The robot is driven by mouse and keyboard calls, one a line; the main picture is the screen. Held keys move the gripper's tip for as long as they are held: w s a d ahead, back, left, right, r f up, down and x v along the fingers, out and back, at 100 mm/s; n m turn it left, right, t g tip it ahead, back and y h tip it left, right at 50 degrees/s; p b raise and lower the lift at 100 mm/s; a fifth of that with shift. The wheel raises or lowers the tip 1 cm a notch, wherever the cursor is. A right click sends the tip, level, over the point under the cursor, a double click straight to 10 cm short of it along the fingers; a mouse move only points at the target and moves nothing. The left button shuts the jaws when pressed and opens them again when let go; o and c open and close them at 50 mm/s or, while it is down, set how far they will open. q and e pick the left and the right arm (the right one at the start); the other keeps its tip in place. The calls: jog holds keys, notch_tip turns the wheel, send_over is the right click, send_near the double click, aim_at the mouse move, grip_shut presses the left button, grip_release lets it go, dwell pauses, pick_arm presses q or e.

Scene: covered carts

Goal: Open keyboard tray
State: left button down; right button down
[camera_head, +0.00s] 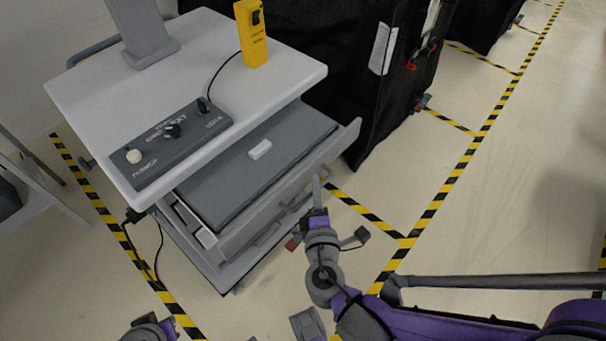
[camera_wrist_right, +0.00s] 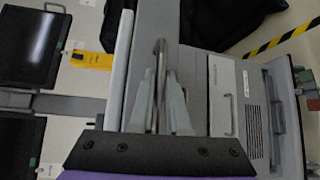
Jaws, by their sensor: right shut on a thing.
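The keyboard tray (camera_head: 250,165) is a grey drawer under the white top of a cart. It sticks out toward the front right, with its dark flat surface and a small white block (camera_head: 260,149) on it showing. My right gripper (camera_head: 317,190) is at the tray's front panel. In the right wrist view its two fingers (camera_wrist_right: 160,100) are closed around a thin grey bar, the tray handle (camera_wrist_right: 161,62). At the bottom left of the head view only a grey and purple part of my left arm shows; its fingers cannot be made out.
The cart top (camera_head: 90,85) carries a control panel (camera_head: 170,143), a yellow device (camera_head: 252,35) and a grey stand (camera_head: 145,40). Lower drawers with handles (camera_head: 266,236) sit below the tray. A black-covered cart (camera_head: 340,75) stands close behind. The floor at right is clear, with striped tape (camera_head: 440,200).

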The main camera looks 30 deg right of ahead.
pick_arm(q)
jog(key=shift+s+d+r, duration=0.1)
jog(key=shift+s+d, duration=0.05)
jog(key=shift+s, duration=0.25)
pick_arm(e)
jog(key=shift+s+d, duration=0.2)
jog(key=shift+s, duration=0.3)
jog(key=shift+s+d, duration=0.15)
jog(key=shift+s, duration=0.35)
jog(key=c, duration=0.9)
grip_release()
